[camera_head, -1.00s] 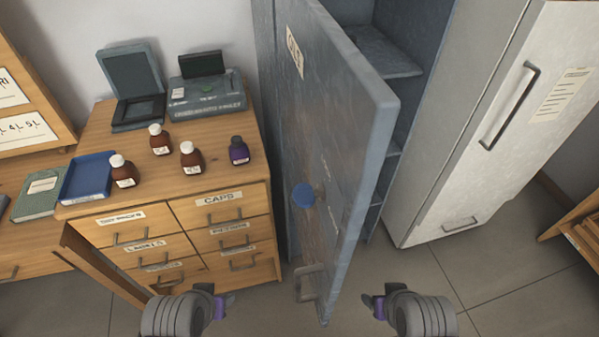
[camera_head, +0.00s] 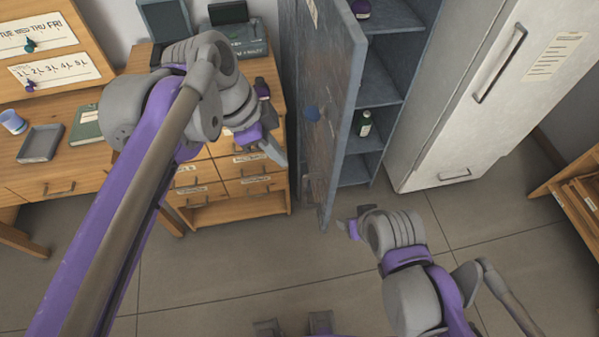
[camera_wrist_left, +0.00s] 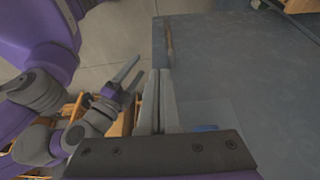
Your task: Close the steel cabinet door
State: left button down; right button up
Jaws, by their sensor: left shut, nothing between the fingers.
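The steel cabinet door (camera_head: 335,95) stands open, swung out toward me, with shelves showing to its right. In the left wrist view the shut fingers (camera_wrist_left: 159,78) lie alongside the door (camera_wrist_left: 235,65), which fills the right side. My right gripper (camera_head: 348,226) is low, in front of the door's bottom corner; its fingers are too unclear to tell open or shut.
Inside the steel cabinet (camera_head: 378,85) are shelves with a small bottle (camera_head: 365,125). A white fridge (camera_head: 455,100) stands to its right. A wooden drawer unit (camera_head: 255,205) stands close left of the door, partly hidden by my arm. The tiled floor (camera_head: 230,280) in front is clear.

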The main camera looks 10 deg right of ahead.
aim_at(317, 175)
pick_arm(q)
jog(key=d+f, duration=0.2)
jog(key=f, duration=0.1)
jog(key=d+f, duration=0.2)
jog(key=f, duration=0.1)
jog(key=d+f, duration=0.3)
jog(key=shift+w+d+f, duration=0.1)
jog(key=shift+d, duration=0.25)
jog(key=shift+d, duration=0.1)
